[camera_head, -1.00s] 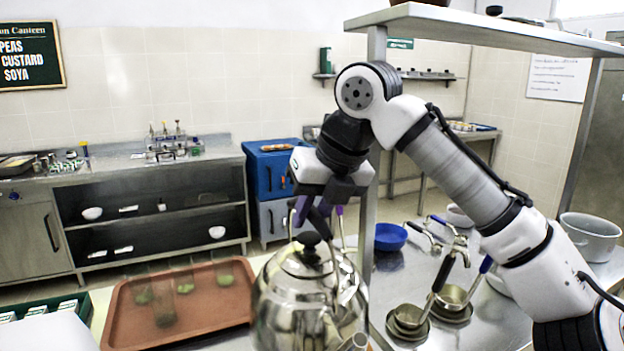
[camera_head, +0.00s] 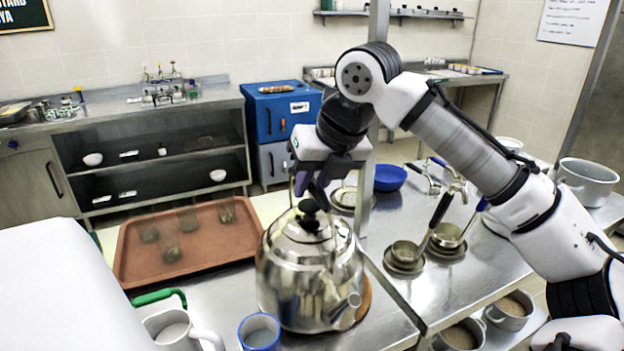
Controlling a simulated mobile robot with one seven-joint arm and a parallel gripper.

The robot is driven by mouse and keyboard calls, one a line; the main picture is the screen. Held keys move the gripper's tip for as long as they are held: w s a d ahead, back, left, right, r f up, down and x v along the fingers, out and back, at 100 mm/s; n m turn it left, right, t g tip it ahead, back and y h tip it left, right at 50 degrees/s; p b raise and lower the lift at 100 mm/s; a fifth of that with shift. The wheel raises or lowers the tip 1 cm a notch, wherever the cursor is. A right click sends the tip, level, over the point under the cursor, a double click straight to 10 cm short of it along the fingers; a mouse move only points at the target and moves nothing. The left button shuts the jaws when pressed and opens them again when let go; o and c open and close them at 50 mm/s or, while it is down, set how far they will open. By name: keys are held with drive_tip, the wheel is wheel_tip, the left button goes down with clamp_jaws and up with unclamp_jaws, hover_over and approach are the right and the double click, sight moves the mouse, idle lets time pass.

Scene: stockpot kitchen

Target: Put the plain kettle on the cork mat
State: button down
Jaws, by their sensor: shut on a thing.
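The plain kettle (camera_head: 300,275) is shiny steel with a black lid knob and a spout pointing to the lower right. It stands upright at the centre of the view. My gripper (camera_head: 311,193) is above it, shut on its handle, with the fingertips partly hidden close to the knob. The cork mat (camera_head: 364,303) shows as a brown rounded edge at the right of the kettle's base. The kettle hides the rest of the mat. The kettle is over the mat, but I cannot tell whether its base touches it.
A brown tray (camera_head: 140,275) with several glasses lies to the left. A white mug (camera_head: 170,330) and a blue-rimmed cup (camera_head: 259,333) stand close in front of the kettle. Ladles and small pans (camera_head: 404,256) lie right, near a blue bowl (camera_head: 390,178).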

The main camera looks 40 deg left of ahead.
drive_tip(key=c, duration=1.7)
unclamp_jaws()
drive_tip(key=shift+f, duration=0.1)
drive_tip(key=o, duration=0.4)
drive_tip(key=shift+o, duration=0.2)
drive_tip(key=v, duration=1.2)
drive_tip(key=shift+r+b, duration=0.2)
drive_tip(key=shift+b, duration=0.2)
